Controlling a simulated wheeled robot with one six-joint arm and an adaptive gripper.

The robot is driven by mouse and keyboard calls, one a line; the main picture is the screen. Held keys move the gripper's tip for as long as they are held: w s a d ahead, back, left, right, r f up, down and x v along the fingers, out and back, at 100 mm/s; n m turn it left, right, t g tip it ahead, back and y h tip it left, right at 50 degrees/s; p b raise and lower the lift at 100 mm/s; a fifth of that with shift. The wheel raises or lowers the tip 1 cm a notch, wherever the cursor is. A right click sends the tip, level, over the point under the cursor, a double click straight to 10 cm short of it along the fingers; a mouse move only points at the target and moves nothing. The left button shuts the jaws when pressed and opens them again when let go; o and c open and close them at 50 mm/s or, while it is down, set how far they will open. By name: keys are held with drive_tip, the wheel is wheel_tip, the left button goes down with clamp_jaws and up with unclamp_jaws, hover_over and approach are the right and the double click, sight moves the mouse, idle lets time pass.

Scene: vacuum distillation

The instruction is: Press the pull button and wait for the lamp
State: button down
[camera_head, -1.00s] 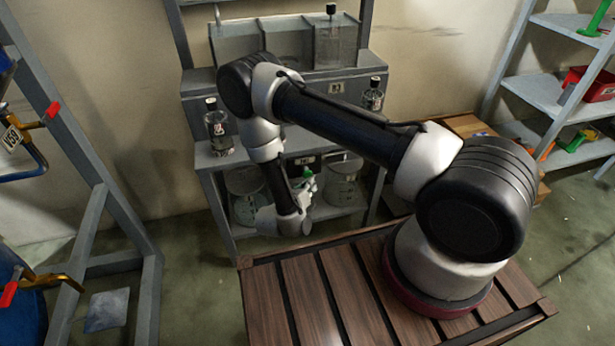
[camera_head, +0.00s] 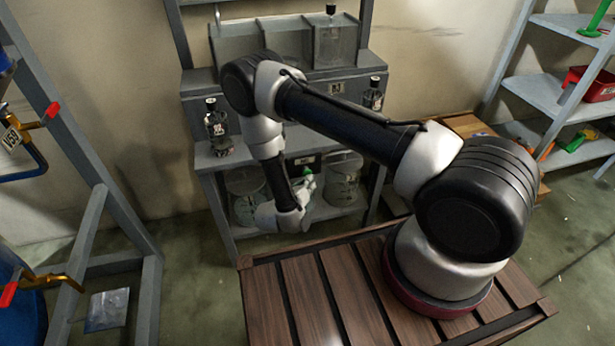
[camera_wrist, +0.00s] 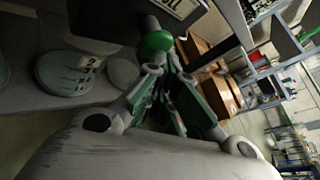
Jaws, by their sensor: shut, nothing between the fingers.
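A round green button (camera_wrist: 156,42) sits on a short grey stem on a dark panel in the wrist view, beside a white label plate (camera_wrist: 180,6). In the head view a small patch of the green button (camera_head: 308,171) shows under the bench top, partly hidden by my gripper (camera_head: 305,184). In the wrist view my gripper (camera_wrist: 163,62) is shut and empty, its fingertips right at the button. I cannot tell whether they touch it. I cannot make out a lit lamp in either view.
Glass jars (camera_head: 247,194) stand on the bench's lower shelf, close to my gripper. Dark-capped bottles (camera_head: 217,124) stand on the grey bench. A blue-grey frame (camera_head: 120,215) is at the left. Shelves with a red bin (camera_head: 590,82) are at the right.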

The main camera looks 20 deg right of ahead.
drive_tip(key=shift+w, duration=0.15)
idle(0.5)
drive_tip(key=shift+w, duration=0.35)
drive_tip(key=shift+r, duration=0.1)
drive_tip(key=shift+s+a, duration=0.1)
drive_tip(key=shift+s, duration=0.35)
drive_tip(key=s, duration=0.6)
idle(0.8)
